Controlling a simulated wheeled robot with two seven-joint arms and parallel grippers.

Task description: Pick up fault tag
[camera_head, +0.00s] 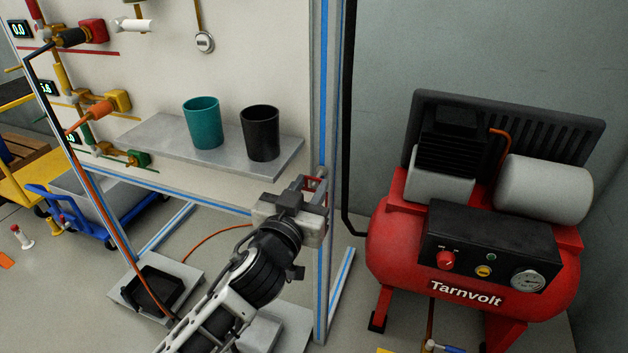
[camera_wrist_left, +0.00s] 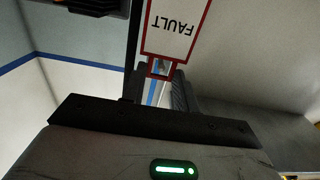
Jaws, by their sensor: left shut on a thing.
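The fault tag (camera_wrist_left: 178,27) is a white card with a red border and the word FAULT, upside down in the left wrist view. Its narrow red-edged end sits between the fingers of my left gripper (camera_wrist_left: 162,82), which is shut on it. In the head view my left gripper (camera_head: 318,190) is beside the blue-striped upright post of the panel frame, right of the shelf. The tag is mostly hidden there, with only a little red showing at the fingers. My right gripper is in neither view.
A grey shelf (camera_head: 150,137) holds a teal cup (camera_head: 203,123) and a black cup (camera_head: 260,134), left of my gripper. A red Tarnvolt compressor (camera_head: 470,265) stands on the right. The blue-striped post (camera_head: 326,80) is close to my gripper. A blue cart (camera_head: 85,215) stands at left.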

